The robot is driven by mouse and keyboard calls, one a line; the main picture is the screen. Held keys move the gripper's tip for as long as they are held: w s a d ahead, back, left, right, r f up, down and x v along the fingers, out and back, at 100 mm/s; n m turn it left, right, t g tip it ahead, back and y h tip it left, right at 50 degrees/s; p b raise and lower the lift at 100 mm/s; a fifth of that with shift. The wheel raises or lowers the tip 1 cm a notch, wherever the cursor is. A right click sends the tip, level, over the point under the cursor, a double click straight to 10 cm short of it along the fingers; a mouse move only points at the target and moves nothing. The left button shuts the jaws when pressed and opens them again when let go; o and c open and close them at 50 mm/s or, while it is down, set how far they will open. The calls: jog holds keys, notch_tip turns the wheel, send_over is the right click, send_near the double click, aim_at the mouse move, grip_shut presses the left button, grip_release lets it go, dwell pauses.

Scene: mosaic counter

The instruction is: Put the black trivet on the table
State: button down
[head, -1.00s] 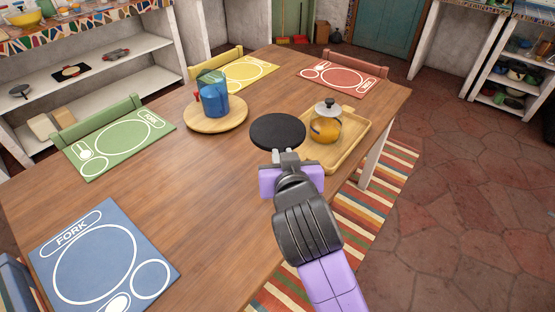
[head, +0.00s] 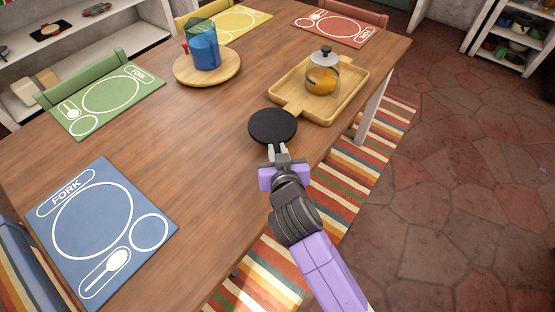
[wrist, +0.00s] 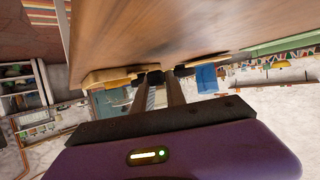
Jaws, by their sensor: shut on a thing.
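The black trivet (head: 273,127) is a round, flat disc, held roughly level over the wooden table (head: 215,150) near its right-hand long edge. My gripper (head: 276,149) is shut on the trivet's near rim. I cannot tell whether the trivet touches the table top or hangs just above it. In the wrist view the picture is upside down, and my two fingers (wrist: 160,92) reach toward the table top (wrist: 170,35); the trivet is hard to make out there.
A wooden tray (head: 354,92) with a glass teapot (head: 322,78) stands just beyond the trivet. A round board (head: 188,79) carries a blue jug (head: 203,48). A blue placemat (head: 150,200) and a green placemat (head: 145,100) lie to the left. The table middle is clear.

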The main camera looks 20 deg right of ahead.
jog(key=shift+f, duration=1.7)
jog(key=shift+f+b, duration=0.1)
jog(key=shift+b, duration=0.2)
jog(key=c, duration=1.4)
grip_release()
jog(key=shift+f, duration=0.15)
jog(key=shift+o, duration=0.2)
jog(key=shift+s+r, duration=0.1)
jog(key=shift+r, duration=0.1)
jog(key=v, duration=1.1)
jog(key=shift+s+r, duration=0.15)
jog(key=shift+s, duration=0.2)
